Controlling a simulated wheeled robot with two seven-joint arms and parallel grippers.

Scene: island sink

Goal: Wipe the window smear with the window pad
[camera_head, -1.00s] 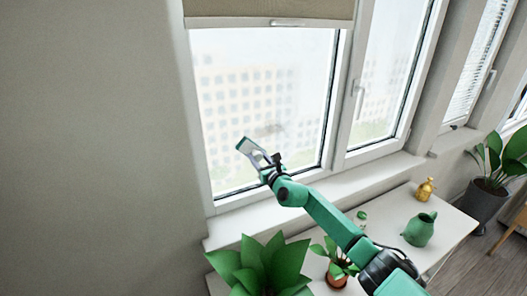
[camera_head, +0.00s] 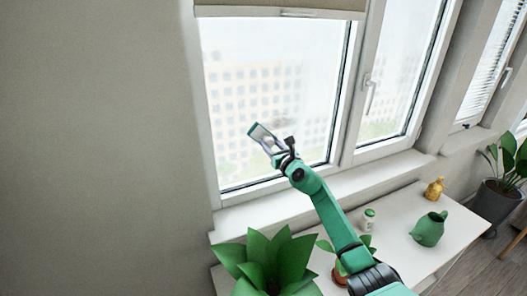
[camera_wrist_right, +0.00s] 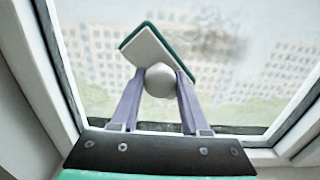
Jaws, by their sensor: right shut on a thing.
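The window pad (camera_head: 260,132) is a light pad with a green edge and a round grey knob, held tilted in front of the left window pane. My right gripper (camera_head: 272,146) is shut on its knob, which shows between the two fingers in the right wrist view (camera_wrist_right: 158,81). The window smear (camera_wrist_right: 215,43) is a blurred brownish-grey patch on the glass, to the right of the pad in the right wrist view. In the head view it is very faint near the pad. I cannot tell whether the pad touches the glass. My left gripper is not in view.
Below the window are a sill (camera_head: 240,217) and a white table. On the table stand a large leafy plant (camera_head: 265,258), a small potted plant, a small jar (camera_head: 369,219), a green pitcher (camera_head: 428,229) and a yellow bottle (camera_head: 434,188). A rolled blind hangs above the pane.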

